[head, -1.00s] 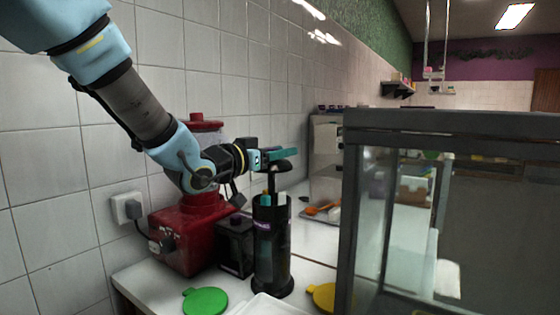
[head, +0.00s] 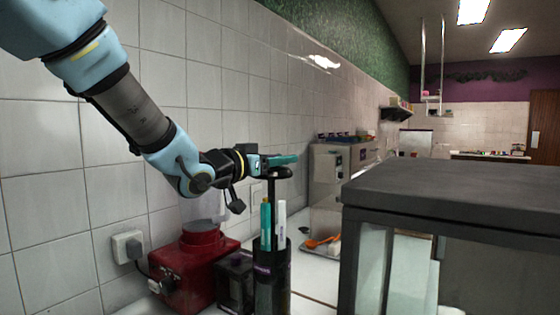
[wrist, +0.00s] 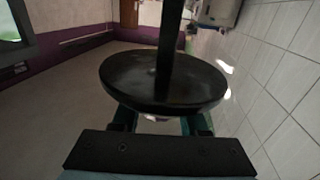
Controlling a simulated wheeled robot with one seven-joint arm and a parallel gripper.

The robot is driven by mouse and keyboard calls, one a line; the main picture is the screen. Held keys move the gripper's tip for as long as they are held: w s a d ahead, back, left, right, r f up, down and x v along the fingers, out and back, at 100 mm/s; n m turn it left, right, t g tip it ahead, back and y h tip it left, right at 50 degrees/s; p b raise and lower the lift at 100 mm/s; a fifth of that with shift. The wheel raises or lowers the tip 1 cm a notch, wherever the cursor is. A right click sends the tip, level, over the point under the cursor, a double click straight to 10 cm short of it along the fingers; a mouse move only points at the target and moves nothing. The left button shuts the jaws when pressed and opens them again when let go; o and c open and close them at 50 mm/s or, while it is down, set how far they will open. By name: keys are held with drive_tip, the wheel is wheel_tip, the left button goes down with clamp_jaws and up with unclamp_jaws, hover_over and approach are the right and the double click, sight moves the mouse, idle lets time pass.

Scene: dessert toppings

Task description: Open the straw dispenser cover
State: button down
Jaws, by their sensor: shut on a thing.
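The straw dispenser (head: 272,285) is a black upright cylinder at the lower middle of the head view, its base cut off by the picture edge. Its black round cover top (head: 279,172) is well above the cylinder's rim. A teal straw (head: 265,226) and a white straw (head: 282,225) stand upright out of the cylinder below the cover top. My gripper (head: 280,160) is shut on the cover top from the left. In the wrist view the cover's black disc (wrist: 130,82) and stem are in front of the fingers and partly hide them.
A red blender (head: 195,270) and a small black box (head: 235,278) stand left of the dispenser. A grey-framed glass case (head: 450,190) is close on the right. Behind are a tray with orange utensils (head: 320,242) and a metal machine (head: 335,185). A tiled wall runs along the left.

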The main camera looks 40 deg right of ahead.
drive_tip(key=shift+c, duration=2.1)
unclamp_jaws()
drive_tip(key=shift+f, duration=0.1)
drive_tip(key=s+a+b, duration=0.1)
drive_tip(key=a+b, duration=0.1)
drive_tip(key=a, duration=0.8)
drive_tip(key=shift+a, duration=0.4)
